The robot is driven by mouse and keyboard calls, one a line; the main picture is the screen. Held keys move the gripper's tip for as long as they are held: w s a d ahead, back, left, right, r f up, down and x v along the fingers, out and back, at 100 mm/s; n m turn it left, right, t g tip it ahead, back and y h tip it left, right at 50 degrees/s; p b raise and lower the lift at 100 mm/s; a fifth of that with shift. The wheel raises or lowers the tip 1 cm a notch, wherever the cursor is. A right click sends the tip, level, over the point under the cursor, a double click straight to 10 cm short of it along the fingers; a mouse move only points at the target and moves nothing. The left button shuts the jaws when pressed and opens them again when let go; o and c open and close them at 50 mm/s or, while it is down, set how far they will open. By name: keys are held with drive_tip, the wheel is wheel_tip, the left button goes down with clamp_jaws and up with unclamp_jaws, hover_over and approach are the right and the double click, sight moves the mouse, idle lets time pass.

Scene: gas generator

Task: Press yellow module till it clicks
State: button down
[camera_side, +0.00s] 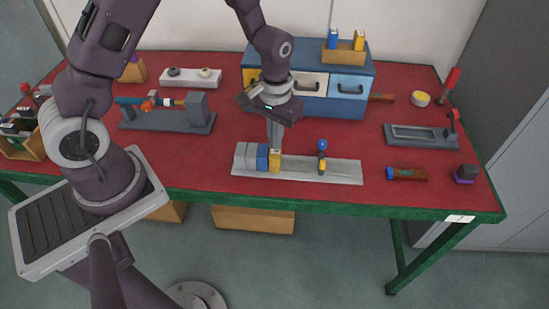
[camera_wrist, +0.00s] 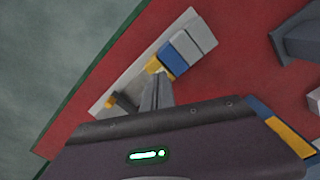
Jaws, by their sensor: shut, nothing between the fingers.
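The yellow module (camera_side: 275,161) sits in a row on the grey rail plate (camera_side: 335,172), right beside a blue module (camera_side: 262,158) and grey modules (camera_side: 245,156). My gripper (camera_side: 275,148) is shut and points down at the top of the yellow module, touching it or just above it; I cannot tell which. In the wrist view the yellow module (camera_wrist: 153,66) shows beside the fingertips (camera_wrist: 158,80), next to the blue module (camera_wrist: 173,60). The fingers hide part of it.
A blue-knobbed lever (camera_side: 322,150) with a yellow part stands on the plate right of the modules. A blue drawer cabinet (camera_side: 348,97) stands behind my gripper. A screwdriver-like tool (camera_side: 407,174) lies to the right. The red table's front edge is close to the plate.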

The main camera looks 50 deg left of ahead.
drive_tip(key=shift+f, duration=0.8)
idle(0.5)
drive_tip(key=shift+r, duration=3.5)
drive_tip(key=shift+r, duration=0.1)
wheel_tip(320, 180, up, 6)
drive_tip(key=r+t, duration=0.1)
hover_over(271, 155)
drive_tip(key=s+r+m+t, duration=0.1)
drive_tip(key=s+r+t, duration=0.1)
drive_tip(key=s+r, duration=0.55)
drive_tip(key=s+r+m+t, duration=0.2)
drive_tip(key=s+r, duration=0.3)
drive_tip(key=s, duration=0.6)
drive_tip(key=shift+d+t, duration=0.2)
drive_tip(key=shift+t, duration=0.1)
